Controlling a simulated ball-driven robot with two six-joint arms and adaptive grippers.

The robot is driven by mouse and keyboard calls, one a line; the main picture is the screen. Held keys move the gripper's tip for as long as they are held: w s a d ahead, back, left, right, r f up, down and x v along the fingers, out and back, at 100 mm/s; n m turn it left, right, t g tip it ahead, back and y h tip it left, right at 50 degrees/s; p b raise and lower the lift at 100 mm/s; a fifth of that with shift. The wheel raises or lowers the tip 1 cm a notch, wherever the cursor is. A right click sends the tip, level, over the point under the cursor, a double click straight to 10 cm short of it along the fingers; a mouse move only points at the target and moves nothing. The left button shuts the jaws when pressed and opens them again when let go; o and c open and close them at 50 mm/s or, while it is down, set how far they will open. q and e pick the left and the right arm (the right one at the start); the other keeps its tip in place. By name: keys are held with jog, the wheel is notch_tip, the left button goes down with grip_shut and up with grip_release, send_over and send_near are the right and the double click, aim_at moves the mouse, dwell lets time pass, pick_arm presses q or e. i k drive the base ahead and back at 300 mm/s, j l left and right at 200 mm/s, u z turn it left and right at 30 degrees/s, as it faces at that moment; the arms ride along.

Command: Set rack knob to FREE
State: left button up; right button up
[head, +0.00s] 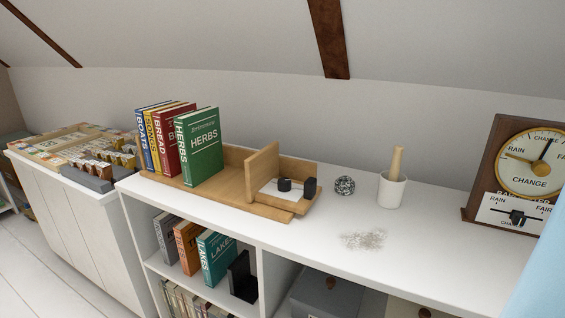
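The wooden book rack (224,201) stands on the white shelf top, left of the middle of the head view. It holds several upright books at its left, with the green HERBS book (203,147) foremost. A wooden divider (262,172) stands upright on the rack. To its right, a small black knob (284,185) sits on a pale plate (272,194), with a black block (309,188) beside it. Any lettering on the plate is too small to read, so I cannot tell the knob's setting. Neither of my grippers is in view.
Right of the rack are a speckled ball (345,185), a white mortar with pestle (393,189) and a patch of grey crumbs (364,240). A wooden barometer (490,180) stands at the right. The shelf top's front middle (320,237) is clear.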

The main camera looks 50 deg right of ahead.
aim_at(284, 184)
jog(key=z, duration=1.6)
